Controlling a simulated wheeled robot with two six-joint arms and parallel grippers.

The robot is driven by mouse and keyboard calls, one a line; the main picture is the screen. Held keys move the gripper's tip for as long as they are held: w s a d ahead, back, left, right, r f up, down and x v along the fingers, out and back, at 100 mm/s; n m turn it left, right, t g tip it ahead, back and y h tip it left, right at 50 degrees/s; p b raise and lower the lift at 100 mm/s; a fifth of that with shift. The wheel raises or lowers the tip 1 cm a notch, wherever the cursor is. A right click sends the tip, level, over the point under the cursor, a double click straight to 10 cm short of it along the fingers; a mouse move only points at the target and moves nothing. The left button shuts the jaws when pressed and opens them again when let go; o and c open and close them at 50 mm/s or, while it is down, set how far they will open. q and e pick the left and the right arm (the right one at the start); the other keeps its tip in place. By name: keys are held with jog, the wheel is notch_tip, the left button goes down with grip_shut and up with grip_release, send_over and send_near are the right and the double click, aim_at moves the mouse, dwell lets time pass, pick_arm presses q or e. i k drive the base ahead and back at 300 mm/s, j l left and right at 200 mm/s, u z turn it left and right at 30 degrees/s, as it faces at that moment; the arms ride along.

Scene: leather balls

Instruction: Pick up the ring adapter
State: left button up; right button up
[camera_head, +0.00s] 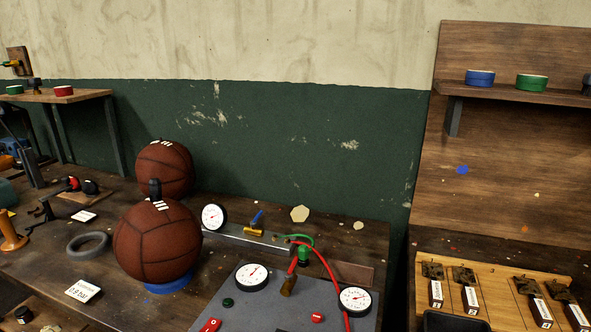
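I cannot tell for sure which thing is the ring adapter. A dark grey ring (88,245) lies flat on the workbench, left of the front basketball. On the right, a light wooden board (500,287) carries several small dark metal fittings, such as the leftmost fitting (432,270), each with a black-and-white tag; their shapes are too small to tell apart. The front brown basketball (157,243) rests on a blue ring (170,284), with a dark piece (155,188) upright at its top. Neither of my grippers shows in the head view.
A second basketball (165,167) stands behind the first. A grey panel (262,311) with gauges, a red hose (331,273) and buttons fills the bench's front middle. A "0.9 bar" card (83,290) lies front left. Tape rolls sit on the right shelf (520,94). A gap separates the two benches.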

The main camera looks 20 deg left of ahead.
aim_at(155, 191)
jog(key=u, duration=1.6)
